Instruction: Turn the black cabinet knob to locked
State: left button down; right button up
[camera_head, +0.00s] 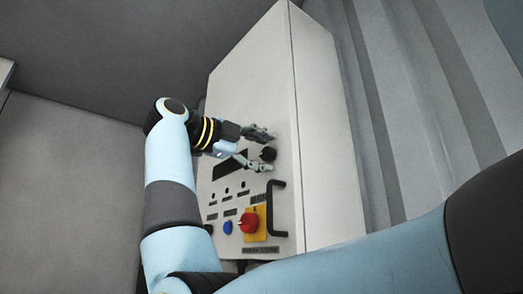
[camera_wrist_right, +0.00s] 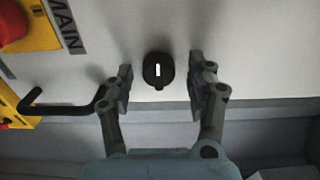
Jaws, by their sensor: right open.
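The black cabinet knob (camera_head: 268,154) is on the front of the pale cabinet, near the edge beside its side wall. In the right wrist view the knob (camera_wrist_right: 158,70) is round, with a short white mark that stands upright in the picture. My right gripper (camera_head: 267,152) is at the knob with its jaws apart. In the right wrist view the fingers of my right gripper (camera_wrist_right: 161,73) are on either side of the knob, with a visible gap on each side. My left gripper is not in view.
The pale cabinet (camera_head: 250,80) carries a black bar handle (camera_head: 276,215) near the knob. A red button (camera_head: 248,222) on a yellow plate (camera_head: 262,230) and a blue button (camera_head: 227,227) are further down. A ribbed grey wall (camera_head: 385,110) stands to the right.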

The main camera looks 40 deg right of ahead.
jog(key=w+a, duration=0.1)
jog(key=a, duration=1.1)
jog(key=shift+w, duration=0.15)
